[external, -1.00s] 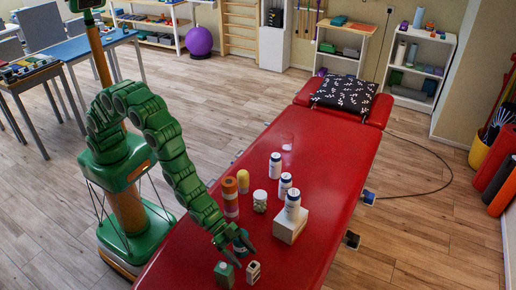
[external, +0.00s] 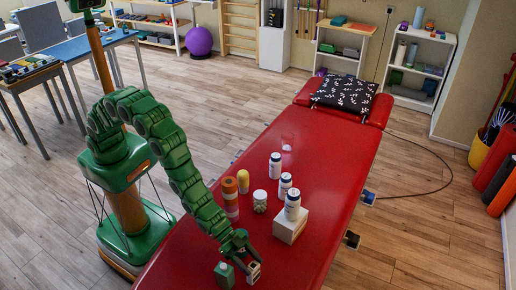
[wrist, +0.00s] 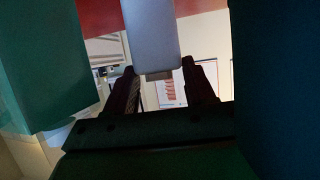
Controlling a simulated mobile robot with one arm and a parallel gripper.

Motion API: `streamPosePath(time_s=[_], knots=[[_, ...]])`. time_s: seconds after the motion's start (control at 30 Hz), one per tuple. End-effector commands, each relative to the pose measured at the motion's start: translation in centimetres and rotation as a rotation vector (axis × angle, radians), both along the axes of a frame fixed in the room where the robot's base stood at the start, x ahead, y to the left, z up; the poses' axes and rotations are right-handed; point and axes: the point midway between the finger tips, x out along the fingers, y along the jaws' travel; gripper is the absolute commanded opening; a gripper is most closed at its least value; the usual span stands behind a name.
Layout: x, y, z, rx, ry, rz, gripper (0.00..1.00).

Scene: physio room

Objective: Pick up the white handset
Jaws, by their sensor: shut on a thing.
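The white handset (external: 254,273) stands upright near the front end of the red treatment table (external: 322,160). It is a small white block with a dark patch on its face. My gripper (external: 246,264) reaches down to it from the upper left, and its jaws are shut on the handset's upper part. In the wrist view a pale grey-white block, the handset (wrist: 150,35), shows between my two dark fingers (wrist: 160,85). The fingers hide part of the handset in the external view. I cannot tell whether its base touches the table.
A green box (external: 224,274) stands close to the left of the handset. Red table is clear right of the handset.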

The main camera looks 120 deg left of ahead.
Motion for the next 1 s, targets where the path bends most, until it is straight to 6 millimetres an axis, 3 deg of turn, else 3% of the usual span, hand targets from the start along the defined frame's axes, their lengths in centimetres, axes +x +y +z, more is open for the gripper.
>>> streamPosePath(time_s=[0.1, 0.53, 0.77, 1.0], knots=[[0.0, 0.0, 0.0, 0.000, 0.001, 0.000, 0.01], [0.0, 0.0, 0.6, 0.000, 0.001, 0.000, 0.01], [0.0, 0.0, 3.4, 0.000, -0.001, 0.000, 0.01], [-2.3, 0.3, 5.9, 0.000, 0.000, 0.000, 0.01]])
